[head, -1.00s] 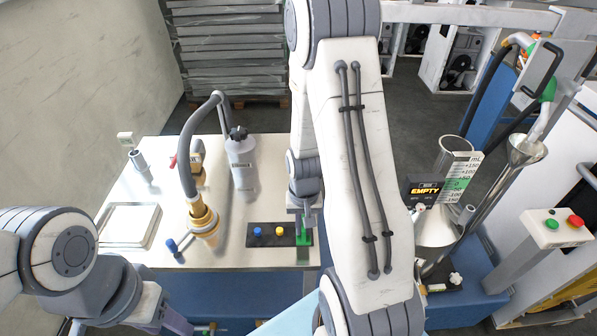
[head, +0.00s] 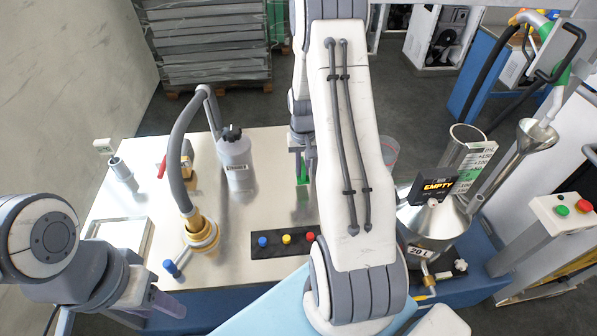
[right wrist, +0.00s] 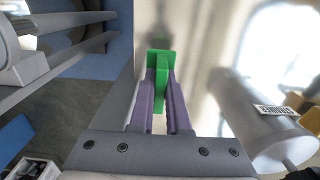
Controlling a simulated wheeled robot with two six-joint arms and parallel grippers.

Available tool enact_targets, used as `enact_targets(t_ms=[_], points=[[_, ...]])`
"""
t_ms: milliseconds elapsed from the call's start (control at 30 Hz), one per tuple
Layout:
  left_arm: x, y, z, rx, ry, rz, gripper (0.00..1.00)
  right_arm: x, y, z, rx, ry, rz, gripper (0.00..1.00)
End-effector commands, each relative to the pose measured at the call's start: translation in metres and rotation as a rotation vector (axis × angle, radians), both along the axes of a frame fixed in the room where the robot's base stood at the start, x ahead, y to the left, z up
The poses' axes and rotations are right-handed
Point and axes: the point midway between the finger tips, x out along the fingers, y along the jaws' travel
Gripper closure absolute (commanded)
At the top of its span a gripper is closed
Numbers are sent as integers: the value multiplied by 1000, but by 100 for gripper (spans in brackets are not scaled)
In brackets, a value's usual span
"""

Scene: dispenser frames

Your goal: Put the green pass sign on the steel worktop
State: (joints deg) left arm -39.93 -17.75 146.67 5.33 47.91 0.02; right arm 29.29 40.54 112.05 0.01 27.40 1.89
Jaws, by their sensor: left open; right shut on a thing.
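The green pass sign (head: 302,170) is in the jaws of my right gripper (head: 301,158), over the back right part of the steel worktop (head: 225,245). In the right wrist view the sign (right wrist: 160,64) sits between the two purple fingers (right wrist: 160,95), with its wider green end beyond the tips. A green reflection shows on the worktop below it; I cannot tell whether the sign touches the surface. My right arm hides part of the worktop's right side. My left gripper (head: 168,305) is open and empty at the front left, low by the worktop's front edge.
A black strip (head: 270,252) with blue, yellow and red knobs lies at the worktop's front. A steel hopper with an EMPTY display (head: 436,186) stands right.

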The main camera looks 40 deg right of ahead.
Motion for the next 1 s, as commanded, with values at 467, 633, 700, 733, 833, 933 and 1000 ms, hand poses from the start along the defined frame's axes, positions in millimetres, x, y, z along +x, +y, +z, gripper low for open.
enact_targets(t_ms=[467, 633, 700, 733, 833, 933, 1000], points=[[0, 0, -29, 0, 0, -1, 50, -3, -4, -34, 0, 0, -7, 100], [0, 0, -31, 0, 0, -1, 50, -3, -4, -37, 0, 0, -5, 100], [0, 0, -31, 0, 0, -1, 50, -3, -4, -38, 0, 0, -6, 78], [0, 0, -31, 0, 0, -1, 50, -3, -4, -37, 0, 0, -6, 67], [0, 0, -31, 0, 0, -1, 50, -3, -4, -37, 0, 0, -6, 56], [0, 0, -31, 0, 0, -1, 50, -3, -4, -37, 0, 0, -6, 56], [0, 0, -31, 0, 0, -1, 50, -3, -4, -37, 0, 0, -6, 56]])
